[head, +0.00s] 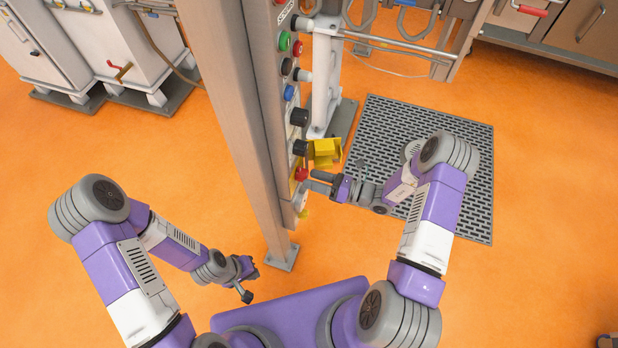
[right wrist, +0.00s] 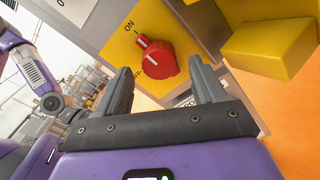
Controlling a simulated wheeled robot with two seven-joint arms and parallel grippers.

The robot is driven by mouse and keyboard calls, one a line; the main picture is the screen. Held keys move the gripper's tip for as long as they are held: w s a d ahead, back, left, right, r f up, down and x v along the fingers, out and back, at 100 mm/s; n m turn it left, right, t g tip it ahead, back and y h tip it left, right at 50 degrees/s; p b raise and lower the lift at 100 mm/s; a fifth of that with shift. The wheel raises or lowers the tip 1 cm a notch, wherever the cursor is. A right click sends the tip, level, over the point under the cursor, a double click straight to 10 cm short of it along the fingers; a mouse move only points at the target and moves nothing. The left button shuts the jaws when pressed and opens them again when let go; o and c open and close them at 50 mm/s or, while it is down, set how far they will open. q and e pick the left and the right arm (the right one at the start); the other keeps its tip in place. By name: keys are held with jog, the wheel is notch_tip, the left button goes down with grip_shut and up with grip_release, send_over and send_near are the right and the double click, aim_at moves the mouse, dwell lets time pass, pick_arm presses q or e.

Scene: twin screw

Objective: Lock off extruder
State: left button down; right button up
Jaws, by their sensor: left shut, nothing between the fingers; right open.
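The control panel (head: 290,110) of the extruder is a tall narrow face with a column of buttons and knobs. A red rotary switch (right wrist: 155,58) sits on a yellow plate (right wrist: 120,47) marked "ON"; it also shows low on the panel in the head view (head: 301,174). My right gripper (right wrist: 165,83) is open, with its fingers pointing at the red switch, one to each side below it; contact cannot be told. My left gripper (head: 247,282) is shut and empty, low at the left, away from the panel.
A yellow box-like part (head: 325,152) stands out beside the panel, close to my right gripper; it is large in the wrist view (right wrist: 268,47). A grey post (head: 240,130) stands left of the panel. A dark floor grate (head: 440,125) lies at right.

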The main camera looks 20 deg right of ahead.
jog(key=shift+x, duration=1.15)
jog(key=c, duration=1.1)
jog(key=shift+o, duration=0.2)
